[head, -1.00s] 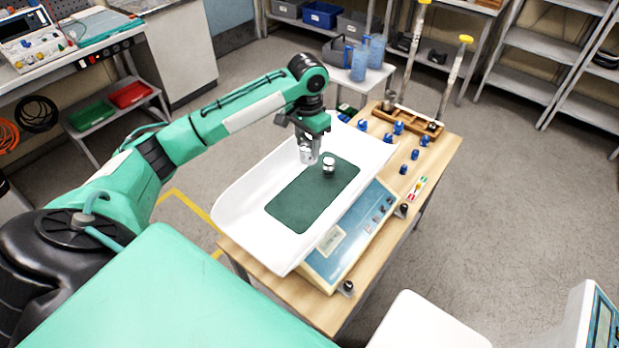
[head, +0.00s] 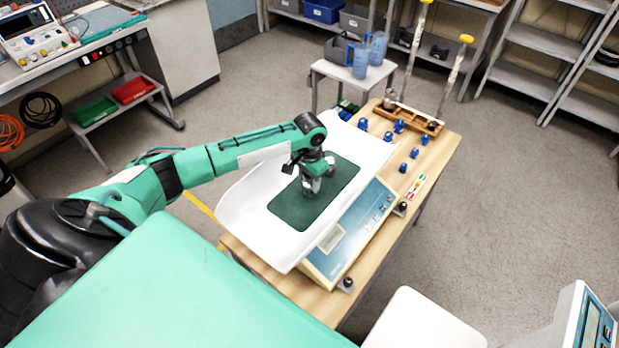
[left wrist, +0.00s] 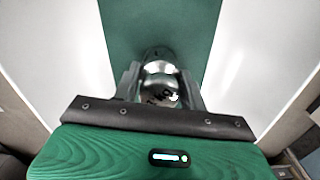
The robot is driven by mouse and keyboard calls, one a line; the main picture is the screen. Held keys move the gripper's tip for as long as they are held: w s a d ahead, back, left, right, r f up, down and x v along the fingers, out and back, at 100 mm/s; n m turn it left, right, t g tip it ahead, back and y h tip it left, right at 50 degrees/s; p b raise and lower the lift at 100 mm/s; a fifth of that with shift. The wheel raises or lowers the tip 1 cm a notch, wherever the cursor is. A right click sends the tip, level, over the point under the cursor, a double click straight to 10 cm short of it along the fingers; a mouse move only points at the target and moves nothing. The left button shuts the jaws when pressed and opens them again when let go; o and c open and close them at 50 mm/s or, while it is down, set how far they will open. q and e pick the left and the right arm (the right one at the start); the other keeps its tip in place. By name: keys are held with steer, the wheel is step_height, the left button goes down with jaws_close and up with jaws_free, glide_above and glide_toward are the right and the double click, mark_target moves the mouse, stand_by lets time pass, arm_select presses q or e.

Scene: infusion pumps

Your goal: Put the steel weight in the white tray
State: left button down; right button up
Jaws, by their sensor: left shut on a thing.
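The white tray (head: 250,205) is a long, curved pan on top of a scale, with a dark green mat (head: 298,212) in its middle. My left gripper (head: 312,188) is low over the mat and shut on a shiny steel weight. In the left wrist view the steel weight (left wrist: 161,92) sits between the fingers, with green mat behind it. I cannot tell whether its base touches the mat. My right gripper is not in view.
The blue and cream scale (head: 345,245) stands on a wooden table (head: 432,165). Several blue-topped items (head: 399,127) and a wooden rack (head: 412,118) with tall yellow-topped rods are at its far right. Blue jugs (head: 360,58) stand on a small table behind. The mat's near part is clear.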

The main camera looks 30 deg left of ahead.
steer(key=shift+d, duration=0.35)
arm_select(q)
steer(key=c, duration=0.8)
jaws_free()
steer(key=shift+f, duration=0.15)
step_height(320, 180, up, 11)
steer(key=shift+r+b, duration=0.2)
steer(key=shift+b, duration=1)
steer(key=shift+r, duration=0.4)
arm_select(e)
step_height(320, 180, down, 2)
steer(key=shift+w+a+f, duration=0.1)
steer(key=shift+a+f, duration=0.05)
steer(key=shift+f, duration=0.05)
